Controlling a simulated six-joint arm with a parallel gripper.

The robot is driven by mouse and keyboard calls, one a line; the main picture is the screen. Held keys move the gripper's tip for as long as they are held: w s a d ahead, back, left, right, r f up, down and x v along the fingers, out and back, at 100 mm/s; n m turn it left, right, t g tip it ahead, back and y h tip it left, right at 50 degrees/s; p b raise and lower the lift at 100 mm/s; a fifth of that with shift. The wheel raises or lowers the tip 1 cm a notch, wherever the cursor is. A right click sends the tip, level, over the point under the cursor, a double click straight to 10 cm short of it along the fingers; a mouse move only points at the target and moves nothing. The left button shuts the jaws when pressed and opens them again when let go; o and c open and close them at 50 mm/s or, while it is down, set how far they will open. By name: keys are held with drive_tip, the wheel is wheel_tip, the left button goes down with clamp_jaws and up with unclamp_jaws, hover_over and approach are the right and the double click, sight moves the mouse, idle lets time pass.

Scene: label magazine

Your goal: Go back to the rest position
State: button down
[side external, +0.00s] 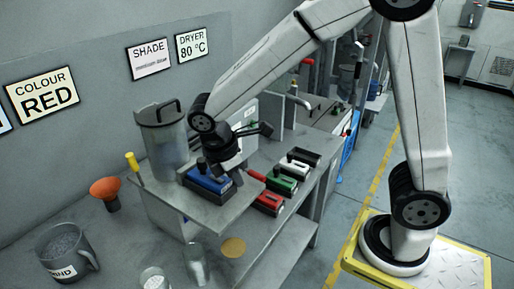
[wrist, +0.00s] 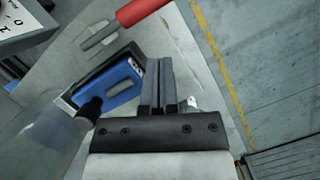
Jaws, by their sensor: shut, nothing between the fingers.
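My gripper (side external: 236,177) is shut and empty, beside the right end of the blue magazine (side external: 208,180) in the side view. The blue magazine lies on a raised grey shelf (side external: 205,212). In the wrist view my gripper's two fingers (wrist: 158,66) are together with nothing between them. The blue magazine (wrist: 121,88) shows just left of them there; I cannot tell whether they touch.
Red (side external: 269,203), green (side external: 283,184) and white (side external: 296,168) magazines lie on the lower bench to the right. A mug (side external: 66,252) stands at front left. A red-handled thing (wrist: 140,11) shows ahead in the wrist view.

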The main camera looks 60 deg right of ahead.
drive_tip(key=shift+w+a+r, duration=0.15)
drive_tip(key=shift+w+a, duration=0.1)
drive_tip(key=shift+a, duration=0.3)
drive_tip(key=shift+w+a+r, duration=0.15)
drive_tip(key=shift+w+a, duration=0.15)
drive_tip(key=shift+a, duration=0.3)
drive_tip(key=shift+w+a+r, duration=0.15)
drive_tip(key=shift+w+a, duration=0.1)
drive_tip(key=shift+a, duration=0.3)
